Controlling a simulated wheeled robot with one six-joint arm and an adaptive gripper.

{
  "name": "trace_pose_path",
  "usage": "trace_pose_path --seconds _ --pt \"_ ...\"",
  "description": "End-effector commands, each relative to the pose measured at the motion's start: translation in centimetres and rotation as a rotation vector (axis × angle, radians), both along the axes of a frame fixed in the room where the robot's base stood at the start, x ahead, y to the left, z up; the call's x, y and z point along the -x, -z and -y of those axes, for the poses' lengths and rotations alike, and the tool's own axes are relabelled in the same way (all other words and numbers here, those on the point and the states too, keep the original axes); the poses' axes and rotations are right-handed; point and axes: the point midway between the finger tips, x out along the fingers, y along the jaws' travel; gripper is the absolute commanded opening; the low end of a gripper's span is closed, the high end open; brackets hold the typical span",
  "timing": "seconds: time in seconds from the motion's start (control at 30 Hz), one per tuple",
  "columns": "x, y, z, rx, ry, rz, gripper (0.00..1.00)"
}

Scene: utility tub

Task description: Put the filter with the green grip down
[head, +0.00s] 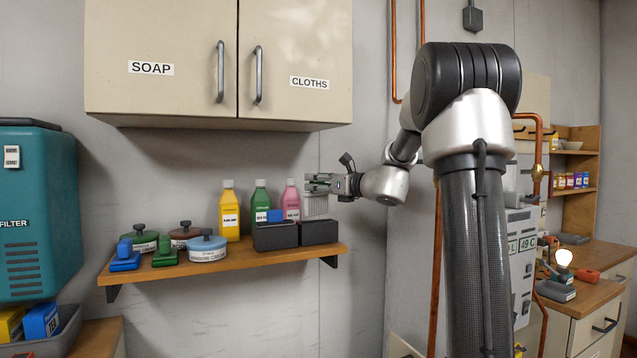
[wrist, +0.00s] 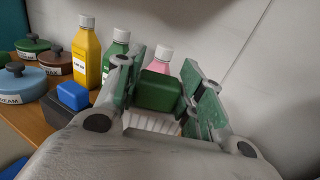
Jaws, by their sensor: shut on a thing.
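My gripper (head: 319,184) is shut on the filter's green grip (wrist: 158,92), with a finger on each side of it. The filter's white pleated body (head: 315,206) hangs upright below the fingers, over the right dark holder (head: 319,232) on the wooden shelf. Its lower edge is close to the holder's top; I cannot tell whether they touch. The left dark holder (head: 275,236) has a blue grip (head: 274,216) showing at its top. The blue grip also shows in the wrist view (wrist: 73,96).
Round lidded tins and blue and green gripped things crowd the left of the shelf (head: 228,263). A cupboard (head: 180,80) hangs above; a teal filter unit (head: 38,205) stands left.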

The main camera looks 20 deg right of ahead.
Motion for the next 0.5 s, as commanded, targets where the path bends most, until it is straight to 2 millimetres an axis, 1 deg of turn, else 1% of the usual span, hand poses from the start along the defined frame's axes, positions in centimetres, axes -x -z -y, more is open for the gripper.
trace_pose_path --seconds 0.23,0.37,0.4,0.47,0.5 --pt "-0.02 0.77 0.04 -0.002 0.001 -0.001 0.17" --pt "-0.01 0.89 0.03 -0.001 0.001 0.001 0.17" --pt "-0.01 0.90 0.03 -0.001 0.001 0.001 0.42" --pt "-0.01 0.89 0.02 -0.001 0.001 0.000 0.53" --pt "-0.01 0.89 0.02 -0.001 0.001 0.000 0.59"
